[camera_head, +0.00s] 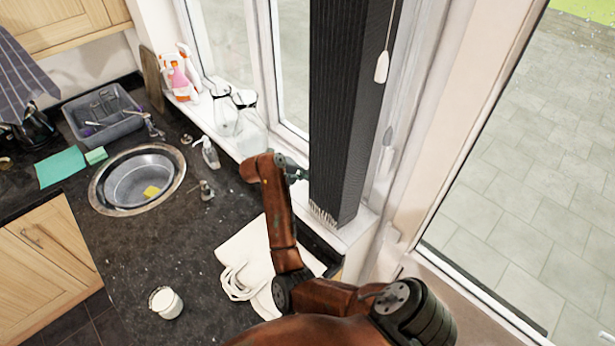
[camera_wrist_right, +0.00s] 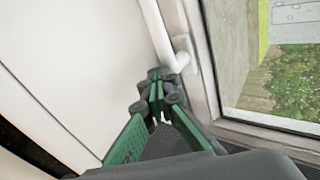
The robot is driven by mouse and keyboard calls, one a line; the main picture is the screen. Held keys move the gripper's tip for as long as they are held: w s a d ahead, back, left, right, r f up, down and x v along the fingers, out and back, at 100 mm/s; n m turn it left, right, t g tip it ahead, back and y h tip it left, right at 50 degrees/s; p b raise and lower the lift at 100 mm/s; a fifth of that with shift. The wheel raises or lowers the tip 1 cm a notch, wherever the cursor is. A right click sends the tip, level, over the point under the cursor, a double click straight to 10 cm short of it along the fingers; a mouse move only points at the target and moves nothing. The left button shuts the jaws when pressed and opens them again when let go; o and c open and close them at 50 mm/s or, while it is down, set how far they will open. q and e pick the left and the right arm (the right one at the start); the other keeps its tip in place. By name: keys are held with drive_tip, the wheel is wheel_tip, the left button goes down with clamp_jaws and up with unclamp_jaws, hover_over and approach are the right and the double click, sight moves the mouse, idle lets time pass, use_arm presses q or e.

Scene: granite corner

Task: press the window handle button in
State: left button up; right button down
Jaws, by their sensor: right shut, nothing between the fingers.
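In the right wrist view a white window handle (camera_wrist_right: 155,30) runs down to a rounded elbow end (camera_wrist_right: 178,62) at the window frame. I cannot make out a separate button on it. My right gripper (camera_wrist_right: 158,82), with green and dark fingers, is shut and empty, its tips just below and left of the elbow end. Whether they touch it I cannot tell. In the head view my right gripper (camera_head: 296,173) shows only as a small dark part beside the dark folded blind, at the end of my brown arm. The handle by the gripper is hidden there. My left gripper is not in view.
The dark folded blind (camera_head: 345,110) stands right of my gripper. Glass bottles (camera_head: 224,108) and spray bottles (camera_head: 180,75) line the sill. A soap bottle (camera_head: 210,153), round sink (camera_head: 140,180), cloth bag (camera_head: 245,255) and white mug (camera_head: 166,303) are on the dark counter.

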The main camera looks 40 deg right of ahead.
drive_tip(key=shift+d+r, duration=0.1)
drive_tip(key=shift+d, duration=0.2)
drive_tip(key=shift+s+r, duration=0.1)
drive_tip(key=shift+s, duration=0.05)
drive_tip(key=shift+a, duration=0.5)
drive_tip(key=a, duration=0.3)
drive_tip(key=shift+w+f, duration=0.2)
drive_tip(key=shift+f, duration=0.1)
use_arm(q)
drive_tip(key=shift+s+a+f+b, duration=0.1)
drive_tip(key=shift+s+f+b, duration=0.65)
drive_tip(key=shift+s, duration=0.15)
use_arm(e)
drive_tip(key=v, duration=1)
drive_tip(key=shift+a+f, duration=0.1)
